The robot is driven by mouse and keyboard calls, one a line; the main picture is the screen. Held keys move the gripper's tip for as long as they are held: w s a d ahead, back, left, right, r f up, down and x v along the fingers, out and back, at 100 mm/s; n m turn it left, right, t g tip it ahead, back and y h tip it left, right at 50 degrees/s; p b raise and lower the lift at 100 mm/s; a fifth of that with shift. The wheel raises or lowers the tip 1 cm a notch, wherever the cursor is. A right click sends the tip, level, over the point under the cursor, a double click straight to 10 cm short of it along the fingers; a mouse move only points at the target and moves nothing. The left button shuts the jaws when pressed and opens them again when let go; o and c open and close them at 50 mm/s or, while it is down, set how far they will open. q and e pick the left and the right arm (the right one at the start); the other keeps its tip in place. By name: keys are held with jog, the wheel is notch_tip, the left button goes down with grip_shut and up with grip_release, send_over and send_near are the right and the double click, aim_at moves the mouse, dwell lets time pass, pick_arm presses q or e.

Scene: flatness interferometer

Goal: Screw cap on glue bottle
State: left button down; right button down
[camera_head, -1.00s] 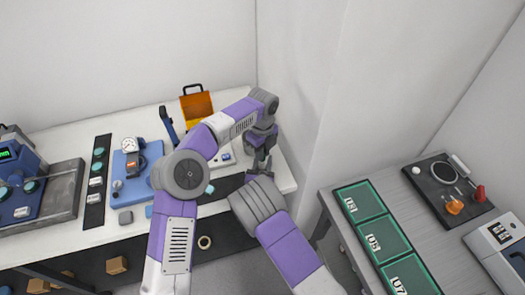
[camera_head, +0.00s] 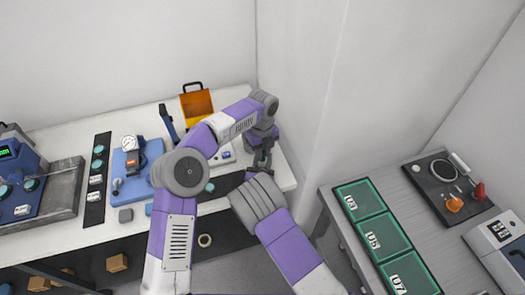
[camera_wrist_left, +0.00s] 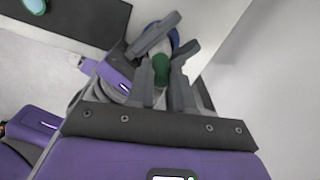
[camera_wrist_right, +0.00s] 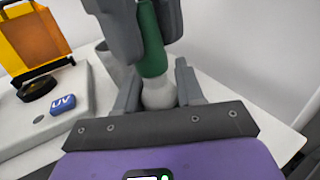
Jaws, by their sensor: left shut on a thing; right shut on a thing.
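A tall green cap (camera_wrist_right: 151,40) is between the fingers of my left gripper (camera_head: 262,157), which is shut on it. The cap also shows in the left wrist view (camera_wrist_left: 161,69), between the left gripper's fingertips. A white glue bottle (camera_wrist_right: 158,93) is held by my right gripper (camera_wrist_right: 157,88), shut around it. The cap is directly above the bottle and lines up with it, appearing to touch its top. Whether the threads are engaged cannot be told. In the head view, the grippers hide the bottle and cap.
Both grippers meet over the right end of the white table (camera_head: 105,230), close to the wall corner. A grey bench (camera_head: 420,205) with green panels stands at the right.

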pick_arm(q)
jog(key=m, duration=1)
jog(key=shift+a+m, duration=0.1)
jog(key=shift+m, duration=0.3)
jog(key=c, duration=1)
grip_release()
jog(key=shift+r, duration=2.3)
jog(key=shift+c, duration=0.3)
